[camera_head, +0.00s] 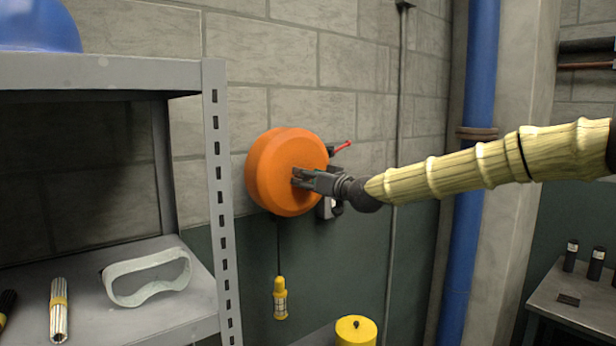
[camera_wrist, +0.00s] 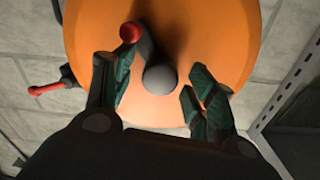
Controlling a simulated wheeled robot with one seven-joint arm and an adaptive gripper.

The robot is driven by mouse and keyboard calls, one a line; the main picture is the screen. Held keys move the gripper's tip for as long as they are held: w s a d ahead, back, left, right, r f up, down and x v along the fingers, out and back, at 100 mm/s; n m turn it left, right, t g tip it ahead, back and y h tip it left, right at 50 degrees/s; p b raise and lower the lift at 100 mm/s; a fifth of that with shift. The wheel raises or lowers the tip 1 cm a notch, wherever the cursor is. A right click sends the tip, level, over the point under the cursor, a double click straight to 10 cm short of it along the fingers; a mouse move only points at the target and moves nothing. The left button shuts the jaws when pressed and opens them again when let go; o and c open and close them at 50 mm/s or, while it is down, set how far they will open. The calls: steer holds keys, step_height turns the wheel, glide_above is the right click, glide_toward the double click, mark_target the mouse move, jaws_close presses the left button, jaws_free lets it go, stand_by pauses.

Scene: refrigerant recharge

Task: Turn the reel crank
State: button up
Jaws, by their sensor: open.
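The orange reel (camera_head: 270,165) hangs on the block wall. It fills the middle of the wrist view (camera_wrist: 215,30). Its crank shows there as a dark arm with a red knob (camera_wrist: 130,32) at one end and a grey round hub (camera_wrist: 160,79) at the other. My gripper (camera_head: 297,177) is at the reel's face in the head view, and it hides the crank there. In the wrist view my gripper (camera_wrist: 160,70) is open, with one finger on each side of the hub. The red knob lies just beyond the left fingertip. I cannot tell whether the fingers touch anything.
A red-tipped lever (camera_head: 342,147) sticks out behind the reel. A yellow lamp (camera_head: 280,298) hangs below it on a cord. A grey shelf (camera_head: 218,190) with goggles (camera_head: 147,277) stands close on the left. A yellow cylinder (camera_head: 356,331) is below. A blue pipe (camera_head: 468,180) runs on the right.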

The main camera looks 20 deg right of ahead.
stand_by(0.3)
steer(key=c, duration=1)
steer(key=shift+c, duration=0.2)
steer(key=shift+f+m+b, duration=0.1)
steer(key=shift+m+b, duration=0.3)
steer(key=shift+b, duration=0.4)
steer(key=o, duration=1)
steer(key=shift+w, duration=0.1)
steer(key=shift+o, duration=0.2)
steer(key=v, duration=1.2)
